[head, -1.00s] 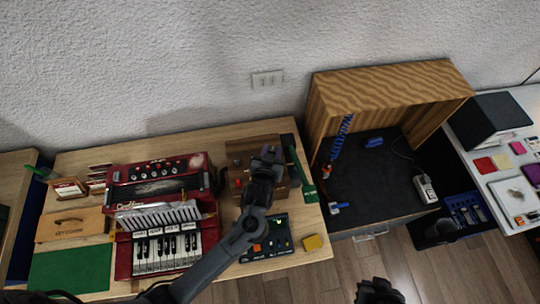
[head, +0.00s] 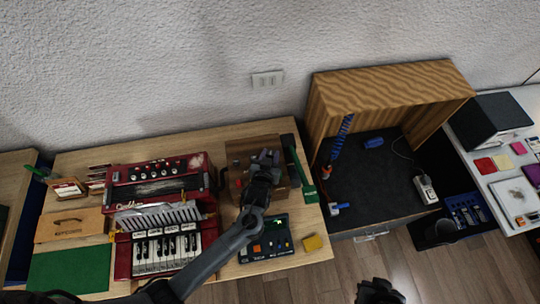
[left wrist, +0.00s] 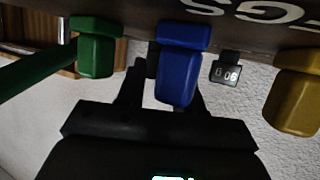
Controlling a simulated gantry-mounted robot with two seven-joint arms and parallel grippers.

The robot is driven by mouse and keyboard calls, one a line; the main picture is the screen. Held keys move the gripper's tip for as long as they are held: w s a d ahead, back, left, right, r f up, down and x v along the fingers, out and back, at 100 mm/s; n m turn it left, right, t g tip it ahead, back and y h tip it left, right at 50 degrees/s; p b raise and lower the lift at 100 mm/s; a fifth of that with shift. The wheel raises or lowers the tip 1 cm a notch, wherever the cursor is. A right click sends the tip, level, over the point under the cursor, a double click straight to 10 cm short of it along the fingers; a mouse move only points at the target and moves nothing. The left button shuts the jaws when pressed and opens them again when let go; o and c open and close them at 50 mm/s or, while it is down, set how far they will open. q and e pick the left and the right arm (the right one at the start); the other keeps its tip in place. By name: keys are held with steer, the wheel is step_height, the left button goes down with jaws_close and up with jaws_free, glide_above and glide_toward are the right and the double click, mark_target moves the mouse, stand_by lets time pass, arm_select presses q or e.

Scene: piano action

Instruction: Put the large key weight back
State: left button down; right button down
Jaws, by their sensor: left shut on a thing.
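My left gripper (head: 265,158) is above the brown wooden box at the back right of the bench. In the left wrist view it shows as black fingers (left wrist: 160,72) behind a blue block (left wrist: 179,72). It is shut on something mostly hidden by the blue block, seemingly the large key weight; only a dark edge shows. A small black weight (left wrist: 226,69) with a white marking like "60" is just right of the fingers. A green block (left wrist: 96,50) and a yellow block (left wrist: 294,92) flank them. My right gripper (head: 379,291) shows only partly at the bottom edge.
A red accordion (head: 160,215) stands left of the wooden box (head: 240,148). A green bar (head: 296,165) lies along the right. A wooden hood (head: 390,88) stands further right.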

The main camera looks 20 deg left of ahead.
arm_select(q)
steer(key=shift+f, duration=0.2)
steer(key=c, duration=1)
jaws_free()
